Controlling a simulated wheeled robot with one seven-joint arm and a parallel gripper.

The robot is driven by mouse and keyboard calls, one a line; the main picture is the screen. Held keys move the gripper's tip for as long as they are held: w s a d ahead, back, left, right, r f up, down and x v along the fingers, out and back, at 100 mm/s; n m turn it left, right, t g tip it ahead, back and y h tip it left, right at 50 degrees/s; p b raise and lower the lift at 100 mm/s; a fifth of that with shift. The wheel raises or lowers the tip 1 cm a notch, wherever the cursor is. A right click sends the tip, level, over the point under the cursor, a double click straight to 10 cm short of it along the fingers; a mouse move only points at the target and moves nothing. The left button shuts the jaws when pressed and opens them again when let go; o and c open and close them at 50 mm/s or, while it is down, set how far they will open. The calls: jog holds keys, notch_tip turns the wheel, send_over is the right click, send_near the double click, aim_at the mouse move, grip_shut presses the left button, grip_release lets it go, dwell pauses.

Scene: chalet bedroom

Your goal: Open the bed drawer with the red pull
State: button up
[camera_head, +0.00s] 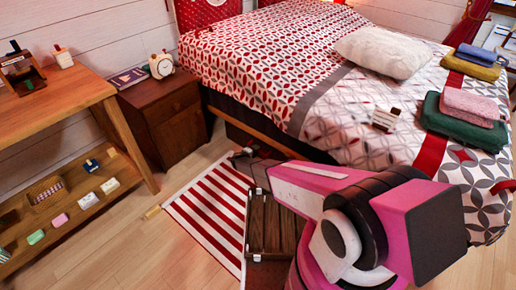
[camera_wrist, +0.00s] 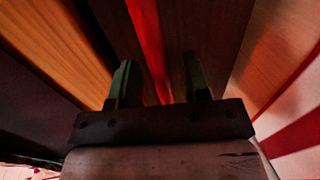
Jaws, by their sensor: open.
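In the wrist view, the red pull (camera_wrist: 147,35) is a long red strip against dark brown wood. It runs down between the two fingers of my gripper (camera_wrist: 157,62). The fingers are apart, one on each side of the strip, and I see no closing on it. I cannot tell how deep the strip sits between them. In the head view, the bed (camera_head: 250,45) has a red and white patterned cover. My gripper (camera_head: 247,155) is low beside the bed, partly hidden by my pink arm. The red pull and drawer front cannot be made out there.
A dark wooden nightstand (camera_head: 170,122) with a clock stands left of the bed. A red and white striped rug (camera_head: 212,205) lies in front. A brown slatted wooden piece (camera_head: 270,222) shows beside my arm.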

jog(key=shift+w+d+f, duration=0.1)
jog(key=shift+w+d, duration=0.25)
jog(key=shift+w, duration=0.05)
grip_shut()
jog(key=shift+a, duration=0.1)
